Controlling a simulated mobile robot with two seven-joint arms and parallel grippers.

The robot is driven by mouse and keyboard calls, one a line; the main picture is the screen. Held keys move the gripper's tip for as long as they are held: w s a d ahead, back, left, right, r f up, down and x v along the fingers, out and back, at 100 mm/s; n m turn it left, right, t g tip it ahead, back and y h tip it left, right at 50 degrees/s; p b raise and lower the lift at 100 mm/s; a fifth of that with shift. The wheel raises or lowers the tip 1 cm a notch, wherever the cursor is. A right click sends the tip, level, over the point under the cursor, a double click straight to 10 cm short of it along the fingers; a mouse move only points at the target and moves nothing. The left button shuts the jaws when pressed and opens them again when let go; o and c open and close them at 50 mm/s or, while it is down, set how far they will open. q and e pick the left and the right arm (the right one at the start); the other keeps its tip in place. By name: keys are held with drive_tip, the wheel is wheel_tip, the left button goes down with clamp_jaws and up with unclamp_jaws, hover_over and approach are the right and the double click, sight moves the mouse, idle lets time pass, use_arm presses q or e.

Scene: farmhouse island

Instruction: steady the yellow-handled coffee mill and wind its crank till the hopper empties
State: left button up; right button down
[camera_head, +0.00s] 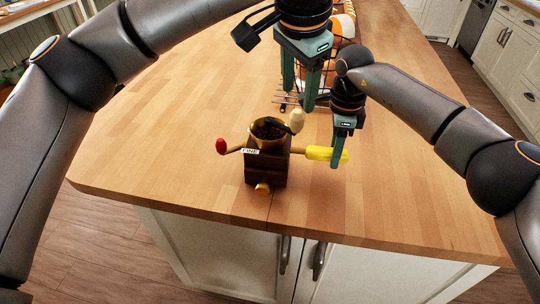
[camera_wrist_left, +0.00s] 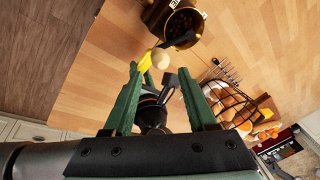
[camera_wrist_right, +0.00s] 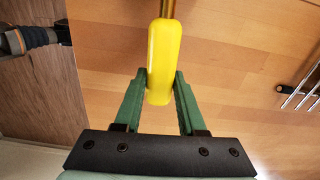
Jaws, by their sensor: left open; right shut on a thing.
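The coffee mill (camera_head: 267,170) is a dark box with a brass hopper (camera_head: 268,132) holding dark contents. It stands upright on the wooden island, near its front edge. A red knob (camera_head: 221,145) sticks out left, a cream knob (camera_head: 297,120) is at the upper right, and the yellow handle (camera_head: 318,153) points right. My right gripper (camera_head: 338,158) is shut on the yellow handle; the right wrist view shows the handle (camera_wrist_right: 163,50) between its fingers. My left gripper (camera_head: 298,100) is open and empty, above and behind the mill. The cream knob (camera_wrist_left: 160,58) shows beyond its fingertips in the left wrist view.
A black wire basket (camera_wrist_left: 262,103) with brown and orange items stands behind the mill, partly hidden by my left gripper in the head view. A metal rack (camera_wrist_left: 218,72) lies beside it. The worktop (camera_head: 150,140) left of the mill is clear.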

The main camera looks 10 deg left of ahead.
sight(297, 111)
use_arm(q)
drive_tip(key=shift+x, duration=4.2)
drive_tip(key=shift+c, duration=0.3)
drive_tip(key=shift+w, duration=0.1)
clamp_jaws()
